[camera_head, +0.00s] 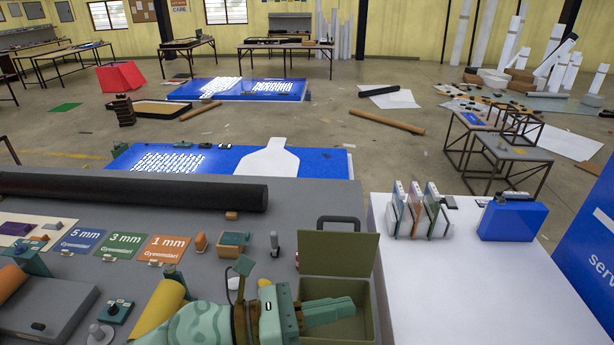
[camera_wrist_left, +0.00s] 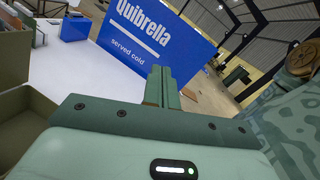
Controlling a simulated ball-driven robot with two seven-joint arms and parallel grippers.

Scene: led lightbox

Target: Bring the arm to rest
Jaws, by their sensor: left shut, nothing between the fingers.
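My left arm, green and patterned, comes in at the bottom of the head view. Its gripper (camera_head: 345,309) points right, over the opening of an olive-green box (camera_head: 365,290) with a raised lid (camera_head: 338,254). The gripper's fingers are together with nothing between them. In the wrist view the closed fingers (camera_wrist_left: 162,88) point up the picture, in front of a white tabletop (camera_wrist_left: 105,78) and a blue "Quibrella" sign (camera_wrist_left: 145,32). Part of the box's inside is hidden behind the gripper. My right gripper is not in view.
The grey workbench (camera_head: 300,195) holds a black roll (camera_head: 130,190), several thickness cards such as the orange one (camera_head: 165,249), and small tools. On the white table (camera_head: 450,290) stand several upright panels (camera_head: 418,210) and a blue box (camera_head: 511,219). Its front area is clear.

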